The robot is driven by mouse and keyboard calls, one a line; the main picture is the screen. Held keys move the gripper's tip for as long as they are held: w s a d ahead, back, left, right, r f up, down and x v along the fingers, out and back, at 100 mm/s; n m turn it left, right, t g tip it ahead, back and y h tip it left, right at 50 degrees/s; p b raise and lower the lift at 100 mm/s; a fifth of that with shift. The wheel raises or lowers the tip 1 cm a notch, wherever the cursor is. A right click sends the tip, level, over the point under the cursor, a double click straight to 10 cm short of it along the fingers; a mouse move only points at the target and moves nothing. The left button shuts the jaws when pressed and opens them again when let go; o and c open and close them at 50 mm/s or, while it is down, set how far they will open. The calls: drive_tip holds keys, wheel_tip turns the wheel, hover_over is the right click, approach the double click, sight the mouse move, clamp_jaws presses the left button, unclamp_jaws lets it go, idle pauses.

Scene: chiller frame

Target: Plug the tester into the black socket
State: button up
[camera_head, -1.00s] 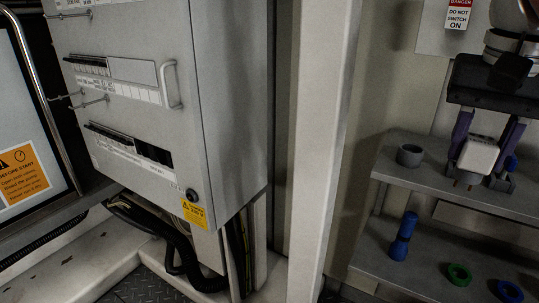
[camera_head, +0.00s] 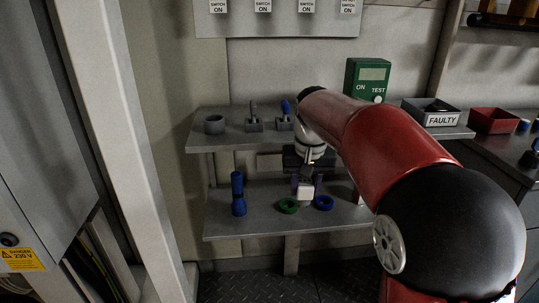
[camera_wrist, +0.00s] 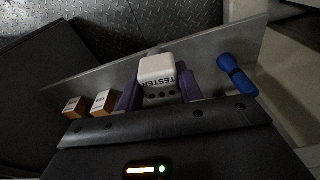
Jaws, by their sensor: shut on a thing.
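The tester, a white block, hangs in my gripper (camera_head: 305,187), and in the head view the tester (camera_head: 305,195) shows in front of the lower shelf. In the wrist view the purple fingers of my gripper (camera_wrist: 158,88) are shut on the sides of the tester (camera_wrist: 157,68), with its lettering facing the camera. Its pins are hidden in both views. A round black fitting (camera_head: 9,240) sits above a yellow 230 V label on the grey cabinet at the far left; it may be the black socket, but its face is too small to tell.
A pale upright post (camera_head: 120,120) stands between cabinet and shelves. The upper shelf (camera_head: 235,143) holds a grey cup and two small holders. A "FAULTY" tray (camera_head: 440,119) is right.

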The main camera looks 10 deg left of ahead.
drive_tip(key=s+d+f, duration=0.1)
drive_tip(key=d+f, duration=0.6)
drive_tip(key=f, duration=0.3)
drive_tip(key=s+d+f+m, duration=0.1)
drive_tip(key=d+f, duration=0.6)
drive_tip(key=f, duration=0.4)
drive_tip(key=shift+s+d+m, duration=0.25)
drive_tip(key=shift+d+m, duration=0.05)
drive_tip(key=shift+a, duration=0.1)
